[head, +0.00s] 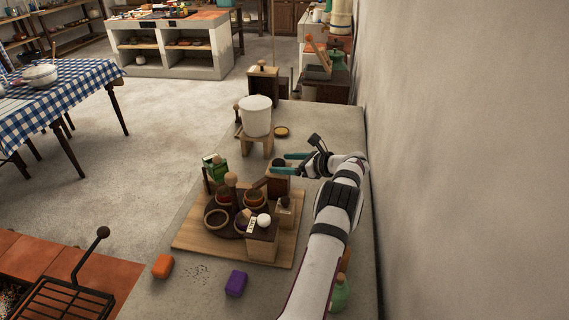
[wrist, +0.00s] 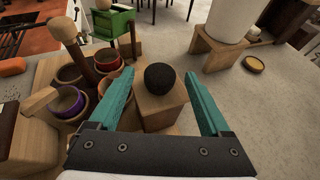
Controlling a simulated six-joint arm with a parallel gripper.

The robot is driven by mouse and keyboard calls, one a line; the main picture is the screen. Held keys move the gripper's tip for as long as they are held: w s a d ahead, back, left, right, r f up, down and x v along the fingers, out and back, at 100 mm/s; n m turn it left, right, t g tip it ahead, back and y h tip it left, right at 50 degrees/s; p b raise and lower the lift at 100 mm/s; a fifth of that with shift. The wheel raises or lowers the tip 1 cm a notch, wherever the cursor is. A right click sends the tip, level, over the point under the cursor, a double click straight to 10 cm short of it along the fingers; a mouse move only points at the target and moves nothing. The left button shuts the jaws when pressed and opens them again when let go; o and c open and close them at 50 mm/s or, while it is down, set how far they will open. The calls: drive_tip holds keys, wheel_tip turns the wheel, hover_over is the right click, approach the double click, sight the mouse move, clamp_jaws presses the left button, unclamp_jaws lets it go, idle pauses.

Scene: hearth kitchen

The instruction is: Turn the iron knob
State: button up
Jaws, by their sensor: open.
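The iron knob (wrist: 160,77) is a dark, rough ball on top of a light wooden block (wrist: 160,103). My gripper (wrist: 159,74) is open, with one teal finger on each side of the knob. In the wrist view, gaps show between the fingers and the knob, and nothing is held. In the head view, my gripper (head: 278,163) reaches left over the wooden block (head: 278,184) at the back right of a wooden board. The knob is small and dark there, partly hidden by the fingers.
The wooden board (head: 190,240) carries round bowls, posts with wooden balls and a green box (head: 215,170). A white bucket (head: 256,115) on a wooden stand is behind. An orange block (head: 162,266) and a purple block (head: 236,283) lie in front. A wall (head: 460,160) bounds the right side.

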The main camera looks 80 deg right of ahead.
drive_tip(key=shift+w+a+m+g+h, duration=0.15)
drive_tip(key=shift+m+g+h, duration=0.25)
drive_tip(key=shift+m+h, duration=0.3)
drive_tip(key=v, duration=0.7)
drive_tip(key=w+a+r+n+y, duration=0.2)
drive_tip(key=w+a+n+y, duration=0.1)
drive_tip(key=w+a, duration=0.4)
drive_tip(key=w+a+r+n+g+y, duration=0.1)
drive_tip(key=w+a+r+n+y, duration=0.2)
drive_tip(key=w, duration=0.7)
drive_tip(key=w+a+r+n+y, duration=0.2)
drive_tip(key=w+a+n, duration=0.4)
drive_tip(key=a, duration=0.6)
drive_tip(key=shift+w+r+g+y, duration=0.4)
drive_tip(key=shift+w+y, duration=0.1)
drive_tip(key=shift+w, duration=0.7)
drive_tip(key=shift+a, duration=0.1)
